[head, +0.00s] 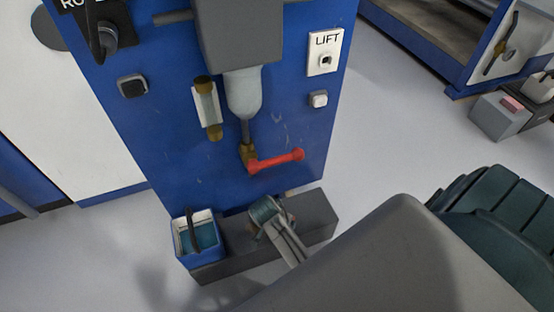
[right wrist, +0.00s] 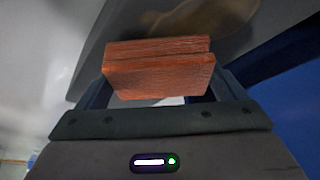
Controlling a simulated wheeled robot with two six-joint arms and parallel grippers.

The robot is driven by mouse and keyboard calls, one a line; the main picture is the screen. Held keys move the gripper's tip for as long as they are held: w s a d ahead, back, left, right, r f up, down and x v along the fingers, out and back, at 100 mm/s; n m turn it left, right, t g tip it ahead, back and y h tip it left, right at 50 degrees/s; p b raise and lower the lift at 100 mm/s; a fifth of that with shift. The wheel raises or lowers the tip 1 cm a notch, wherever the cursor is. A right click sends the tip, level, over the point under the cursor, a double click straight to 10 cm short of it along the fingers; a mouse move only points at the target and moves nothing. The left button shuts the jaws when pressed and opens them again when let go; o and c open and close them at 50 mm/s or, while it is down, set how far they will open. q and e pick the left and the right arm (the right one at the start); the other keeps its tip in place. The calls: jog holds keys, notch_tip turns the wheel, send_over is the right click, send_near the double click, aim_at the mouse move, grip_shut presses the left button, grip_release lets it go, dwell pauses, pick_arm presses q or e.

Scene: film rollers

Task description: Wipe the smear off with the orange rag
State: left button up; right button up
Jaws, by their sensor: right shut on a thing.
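The orange rag (right wrist: 160,75) is a folded, thick block of cloth in the right wrist view. My right gripper (right wrist: 158,88) is shut on it, with a dark finger at each side. A brownish smear (right wrist: 215,18) shows on a pale grey curved surface (right wrist: 120,22) just beyond the rag, at the top of that view. I cannot tell whether the rag touches that surface. In the head view neither the rag nor the smear shows. My left gripper is not in view.
A blue machine panel (head: 180,140) carries a red-handled lever (head: 276,161), a clear bowl (head: 243,92) and a LIFT switch (head: 325,52). A large grey shape (head: 400,255) fills the lower right.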

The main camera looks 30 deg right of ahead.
jog(key=shift+f, duration=0.55)
jog(key=shift+a, duration=0.1)
